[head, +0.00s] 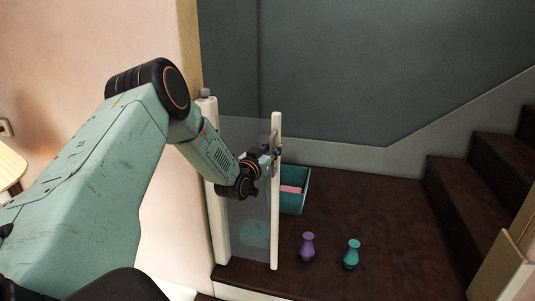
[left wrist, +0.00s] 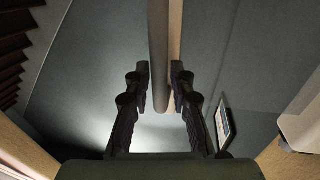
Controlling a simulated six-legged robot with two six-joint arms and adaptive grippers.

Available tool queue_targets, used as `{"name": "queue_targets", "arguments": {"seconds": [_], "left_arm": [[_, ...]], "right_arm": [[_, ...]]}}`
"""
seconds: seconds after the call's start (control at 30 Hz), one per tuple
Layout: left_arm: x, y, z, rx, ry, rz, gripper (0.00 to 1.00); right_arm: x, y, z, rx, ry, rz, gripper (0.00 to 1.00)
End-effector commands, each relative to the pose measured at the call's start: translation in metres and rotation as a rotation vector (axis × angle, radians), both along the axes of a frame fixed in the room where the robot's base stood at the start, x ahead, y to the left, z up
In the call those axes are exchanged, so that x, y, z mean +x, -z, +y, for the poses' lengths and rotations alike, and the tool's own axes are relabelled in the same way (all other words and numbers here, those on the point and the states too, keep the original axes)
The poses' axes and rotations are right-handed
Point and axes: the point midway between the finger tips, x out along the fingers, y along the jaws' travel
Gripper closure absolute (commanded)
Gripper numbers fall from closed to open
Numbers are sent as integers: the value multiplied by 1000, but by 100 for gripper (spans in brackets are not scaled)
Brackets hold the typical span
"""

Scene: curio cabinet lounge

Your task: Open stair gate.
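The stair gate (head: 248,215) is a clear panel between a cream hinge-side post (head: 212,190) and a cream free-end stile (head: 276,205). It stands at an angle, swung away over the dark landing, with open space to its right. My left gripper (head: 272,158) is at the upper part of the free-end stile. In the left wrist view its fingers (left wrist: 160,85) close in on both sides of a grey upright handle bar (left wrist: 158,50), with a pale wooden stile (left wrist: 176,35) behind. The exact finger contact is hard to see. My right gripper is not in view.
A teal basket (head: 295,203) with something pink inside stands behind the gate. A purple vase (head: 307,247) and a teal vase (head: 352,254) stand on the landing right of the gate. Dark stairs (head: 490,170) rise at the right, beside a wooden post (head: 505,265).

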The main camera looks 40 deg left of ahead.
Motion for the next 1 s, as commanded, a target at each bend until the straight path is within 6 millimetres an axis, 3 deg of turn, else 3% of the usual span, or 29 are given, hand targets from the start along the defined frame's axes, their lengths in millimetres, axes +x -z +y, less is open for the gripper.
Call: {"name": "queue_targets", "arguments": {"seconds": [0.6,1.0], "left_arm": [[-81,-1,-19,-7,-5,-3,77],[-111,-2,-28,-3,-3,-4,77]], "right_arm": [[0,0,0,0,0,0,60],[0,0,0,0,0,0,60]]}}
